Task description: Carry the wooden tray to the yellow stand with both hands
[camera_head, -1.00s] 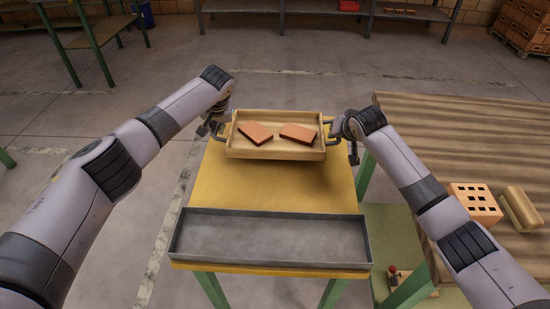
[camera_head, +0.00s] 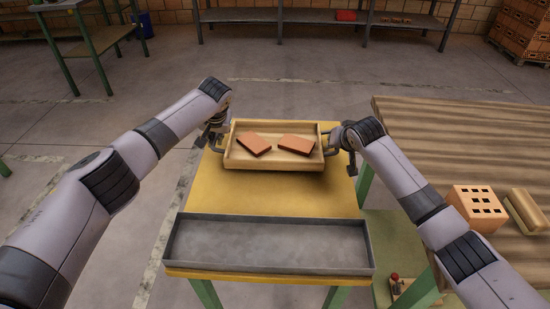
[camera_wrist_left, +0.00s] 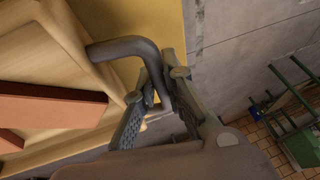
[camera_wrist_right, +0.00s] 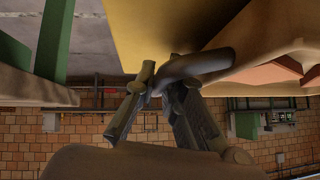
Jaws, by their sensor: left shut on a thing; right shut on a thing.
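The wooden tray (camera_head: 275,164) is at the far part of the yellow stand (camera_head: 262,199) in the head view, with two flat reddish tiles (camera_head: 275,144) lying in it. It looks level; I cannot tell whether it touches the stand top. My left gripper (camera_head: 215,140) is shut on the tray's left handle, a dark bar that shows in the left wrist view (camera_wrist_left: 125,47). My right gripper (camera_head: 344,147) is shut on the right handle, which shows in the right wrist view (camera_wrist_right: 200,63). The handle ends are partly hidden by the fingers.
A shallow grey metal trough (camera_head: 268,245) takes up the near part of the stand. A ribbed wooden table (camera_head: 450,140) stands to the right, with a holed orange brick (camera_head: 474,207) and a tan block (camera_head: 526,211) on it. Shelving (camera_head: 320,16) is far back.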

